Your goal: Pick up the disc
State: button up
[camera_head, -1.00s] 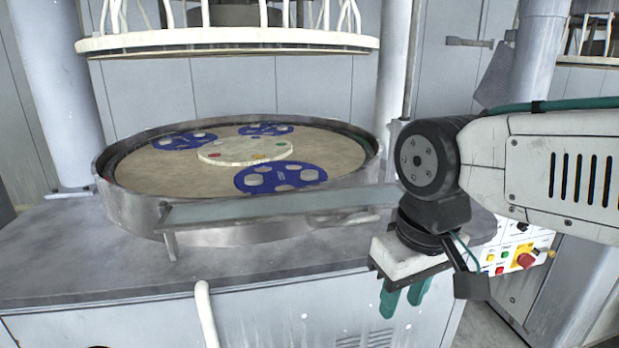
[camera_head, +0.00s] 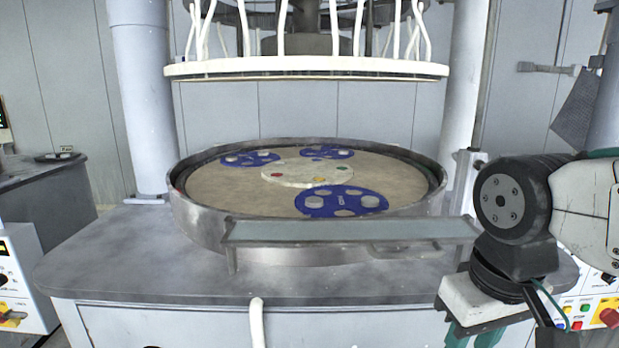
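Several pale grey discs sit in the holes of blue carriers on the round tan platen (camera_head: 232,195). The nearest blue carrier (camera_head: 328,208) lies right of the platen's middle and holds discs, among them a left one (camera_head: 314,202) and a right one (camera_head: 370,201). Two more blue carriers lie at the back, one left (camera_head: 250,159) and one right (camera_head: 326,153). My gripper (camera_head: 472,338) hangs low at the right, in front of the machine, with teal fingers pointing down. The fingertips are cut off by the lower edge, and nothing shows held.
A metal rim (camera_head: 190,212) rings the platen. A flat shelf (camera_head: 350,231) runs across its front. A white upper plate (camera_head: 305,69) with hoses hangs above. Pillars stand both sides. The grey worktop (camera_head: 130,250) is clear at left. A control panel (camera_head: 590,315) is at lower right.

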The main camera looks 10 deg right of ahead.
aim_at(366, 201)
jog(key=z, duration=2)
jog(key=i, duration=1.05)
jog(key=u, duration=2.75)
